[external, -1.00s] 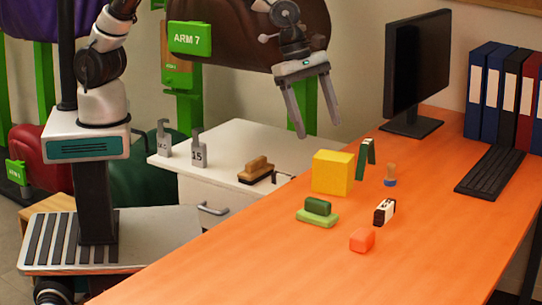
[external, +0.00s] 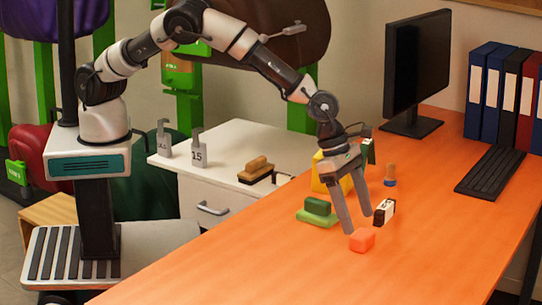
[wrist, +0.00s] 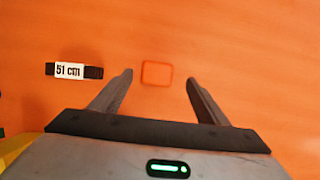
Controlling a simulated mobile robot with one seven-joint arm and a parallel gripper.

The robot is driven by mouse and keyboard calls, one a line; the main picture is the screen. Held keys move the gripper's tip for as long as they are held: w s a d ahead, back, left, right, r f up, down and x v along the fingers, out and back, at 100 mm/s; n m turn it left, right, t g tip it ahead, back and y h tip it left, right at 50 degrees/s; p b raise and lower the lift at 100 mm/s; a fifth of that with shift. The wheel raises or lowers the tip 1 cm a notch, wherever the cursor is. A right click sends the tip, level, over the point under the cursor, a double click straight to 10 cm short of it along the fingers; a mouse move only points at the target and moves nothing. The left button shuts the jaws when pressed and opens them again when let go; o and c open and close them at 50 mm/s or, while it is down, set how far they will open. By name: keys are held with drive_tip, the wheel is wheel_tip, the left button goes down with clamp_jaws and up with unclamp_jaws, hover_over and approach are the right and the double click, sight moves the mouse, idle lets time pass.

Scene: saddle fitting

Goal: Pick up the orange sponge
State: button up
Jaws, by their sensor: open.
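The orange sponge (external: 362,240) is a small block with rounded edges on the orange desk. In the wrist view the sponge (wrist: 157,73) shows as a rounded rectangle, ahead of and between the two fingertips. My gripper (external: 362,224) is open and empty, pointing down just above the sponge. In the wrist view its fingers (wrist: 160,76) stand wide apart, one on each side of the sponge. I cannot tell the exact height between fingertips and sponge.
A black-and-white block (external: 385,211) labelled "51 cm" in the wrist view (wrist: 74,70) lies close by. A green sponge-like stack (external: 317,212) stands left, and a yellow block (external: 317,182) is partly hidden behind my gripper. The desk (external: 290,265) is clear in front.

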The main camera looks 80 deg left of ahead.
sight(363, 233)
drive_tip(key=b+x, duration=0.1)
drive_tip(key=x, duration=0.4)
drive_tip(key=shift+w+a+f, duration=0.1)
drive_tip(key=shift+w+f, duration=0.1)
drive_tip(key=shift+f, duration=0.15)
drive_tip(key=c, duration=1.1)
drive_tip(key=shift+r, duration=0.1)
